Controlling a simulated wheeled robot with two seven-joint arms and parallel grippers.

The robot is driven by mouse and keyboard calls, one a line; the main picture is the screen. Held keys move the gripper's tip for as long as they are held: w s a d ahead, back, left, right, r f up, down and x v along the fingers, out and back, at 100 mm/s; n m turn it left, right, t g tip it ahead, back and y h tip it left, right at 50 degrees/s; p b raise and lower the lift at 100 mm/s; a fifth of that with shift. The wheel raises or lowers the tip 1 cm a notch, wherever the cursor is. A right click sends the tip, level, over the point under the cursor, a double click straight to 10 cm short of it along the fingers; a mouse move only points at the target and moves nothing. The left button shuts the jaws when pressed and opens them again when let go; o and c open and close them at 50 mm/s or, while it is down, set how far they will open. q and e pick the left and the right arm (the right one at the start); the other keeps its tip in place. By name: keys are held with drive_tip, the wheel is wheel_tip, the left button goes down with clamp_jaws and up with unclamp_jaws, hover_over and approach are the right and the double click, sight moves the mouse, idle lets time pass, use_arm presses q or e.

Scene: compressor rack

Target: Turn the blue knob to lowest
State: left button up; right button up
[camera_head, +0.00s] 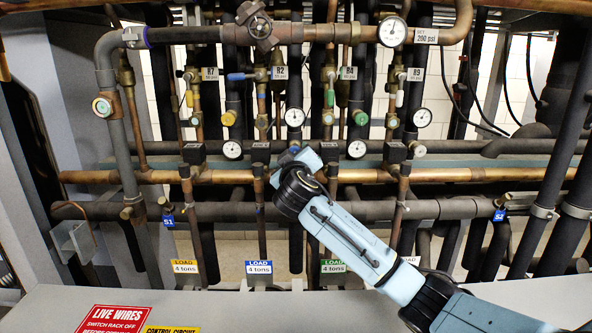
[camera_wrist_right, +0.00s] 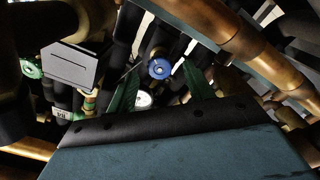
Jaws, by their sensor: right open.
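The blue knob (camera_wrist_right: 159,68) shows in the right wrist view as a round blue face with a pale centre, among dark pipes. My right gripper (camera_wrist_right: 162,65) has its two green fingers spread apart, with the knob in view between and beyond their tips. I see no contact, and I cannot tell the knob's setting. In the head view my right arm reaches up from the lower right to the middle of the rack, and its wrist (camera_head: 297,185) hides the fingers. I cannot clearly make out the blue knob there. My left gripper is not in view.
Copper pipes (camera_head: 420,174) and dark pipes cross the rack close around my wrist. White gauges (camera_head: 294,117), a yellow knob (camera_head: 228,118) and a green knob (camera_head: 361,118) are near. A grey box (camera_wrist_right: 80,66) stands left of the fingers in the wrist view.

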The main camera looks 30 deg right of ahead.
drive_tip(key=v, duration=1.1)
drive_tip(key=shift+d, duration=0.15)
